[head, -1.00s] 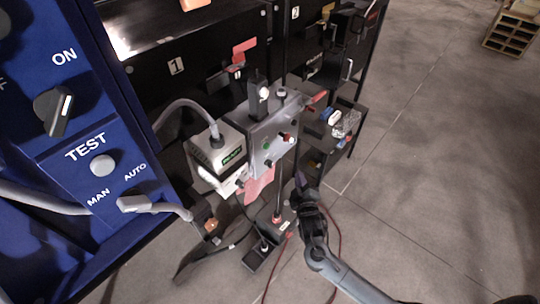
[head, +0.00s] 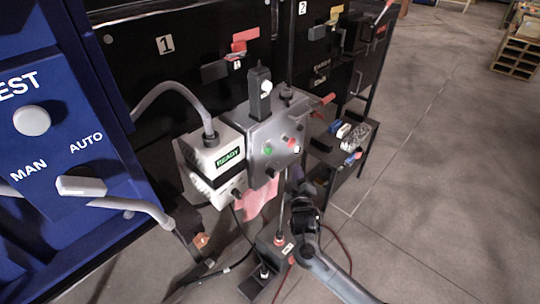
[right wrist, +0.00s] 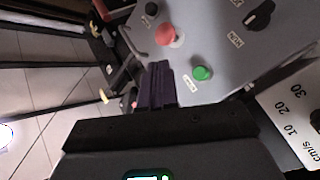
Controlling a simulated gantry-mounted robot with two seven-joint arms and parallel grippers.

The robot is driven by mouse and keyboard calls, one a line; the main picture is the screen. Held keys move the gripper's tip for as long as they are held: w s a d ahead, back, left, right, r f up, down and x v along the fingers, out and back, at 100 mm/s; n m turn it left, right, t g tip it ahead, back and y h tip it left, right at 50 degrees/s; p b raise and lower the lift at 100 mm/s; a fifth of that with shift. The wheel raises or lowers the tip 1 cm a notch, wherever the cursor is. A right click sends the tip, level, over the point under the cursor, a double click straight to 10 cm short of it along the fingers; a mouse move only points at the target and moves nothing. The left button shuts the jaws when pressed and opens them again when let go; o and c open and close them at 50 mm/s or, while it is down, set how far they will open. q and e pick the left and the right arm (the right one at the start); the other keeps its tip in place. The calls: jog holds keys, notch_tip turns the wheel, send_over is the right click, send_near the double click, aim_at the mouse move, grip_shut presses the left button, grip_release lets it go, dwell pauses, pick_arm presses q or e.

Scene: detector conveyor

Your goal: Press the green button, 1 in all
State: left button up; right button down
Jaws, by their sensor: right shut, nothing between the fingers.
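The green button (head: 268,150) is on the front of a grey control box (head: 262,170), left of a red button (head: 293,145). In the right wrist view the green button (right wrist: 203,73) stands out from the grey panel, near a red mushroom button (right wrist: 167,35). My right gripper (head: 295,178) is shut and empty, just below and right of the box's front face. In the right wrist view its dark fingers (right wrist: 158,68) are closed together, left of the green button and apart from it. My left gripper is not in view.
A white box with a READY display (head: 228,157) stands left of the control box. A blue cabinet (head: 70,230) with large switches fills the left. Dark cabinets (head: 150,90) stand behind. A black shelf (head: 345,175) with small items is at the right. Open floor lies further right.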

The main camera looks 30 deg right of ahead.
aim_at(269, 151)
jog(key=shift+w, duration=0.1)
jog(key=w+a+b, duration=0.2)
jog(key=w+b, duration=0.4)
jog(key=w, duration=0.2)
jog(key=shift+w, duration=0.2)
dwell(0.3)
dwell(0.9)
dwell(0.7)
jog(key=shift+w+a, duration=0.1)
jog(key=shift+w, duration=0.3)
dwell(0.4)
jog(key=shift+w, duration=0.1)
dwell(0.5)
